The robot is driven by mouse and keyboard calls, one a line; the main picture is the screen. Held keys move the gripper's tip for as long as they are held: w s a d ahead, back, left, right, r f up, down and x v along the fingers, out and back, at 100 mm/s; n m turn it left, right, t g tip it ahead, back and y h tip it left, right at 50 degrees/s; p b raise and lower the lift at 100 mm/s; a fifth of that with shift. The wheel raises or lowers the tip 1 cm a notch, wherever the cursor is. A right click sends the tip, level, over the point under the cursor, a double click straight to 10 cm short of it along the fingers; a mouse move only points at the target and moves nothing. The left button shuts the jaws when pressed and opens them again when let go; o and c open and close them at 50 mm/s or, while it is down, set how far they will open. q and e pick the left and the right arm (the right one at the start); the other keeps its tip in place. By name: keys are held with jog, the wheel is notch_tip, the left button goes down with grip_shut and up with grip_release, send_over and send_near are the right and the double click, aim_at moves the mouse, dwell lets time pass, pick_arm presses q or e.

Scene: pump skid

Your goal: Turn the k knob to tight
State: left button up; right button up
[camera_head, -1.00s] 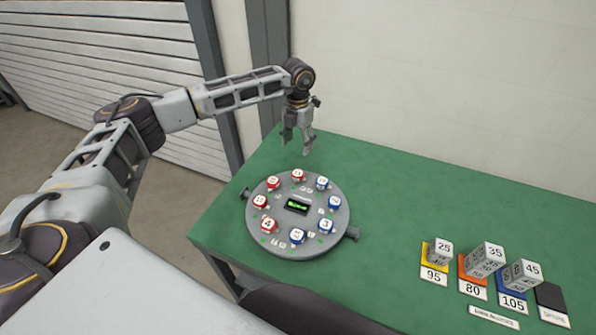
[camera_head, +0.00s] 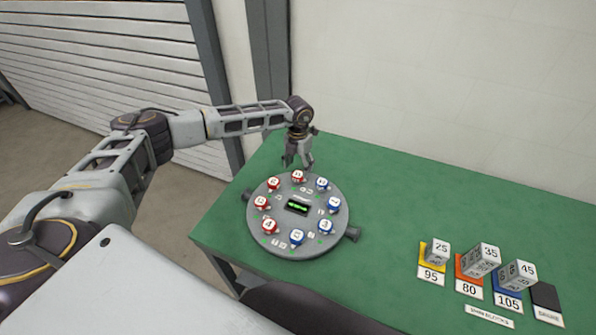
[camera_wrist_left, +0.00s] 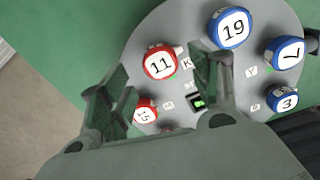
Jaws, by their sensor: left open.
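The round grey panel (camera_head: 275,242) lies on the green table and carries a ring of red and blue numbered knobs. In the left wrist view, a letter K label (camera_wrist_left: 187,63) is beside the red knob marked 11 (camera_wrist_left: 160,62). The same knob is at the panel's far edge in the head view (camera_head: 298,176). My left gripper (camera_head: 298,163) is open and points down just above and behind that knob, apparently not touching it. In the wrist view its fingers (camera_wrist_left: 160,88) appear on either side of the knob. My right gripper is not in view.
A small lit green display (camera_head: 297,207) is at the panel's centre. Other knobs stand close beside the red one, including a blue knob marked 19 (camera_wrist_left: 230,27). Numbered blocks (camera_head: 483,260) on coloured cards are at the right. The table's middle is clear.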

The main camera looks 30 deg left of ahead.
aim_at(298, 174)
pick_arm(q)
jog(key=shift+f, duration=1.95)
jog(key=shift+c, duration=0.3)
jog(key=c, duration=1)
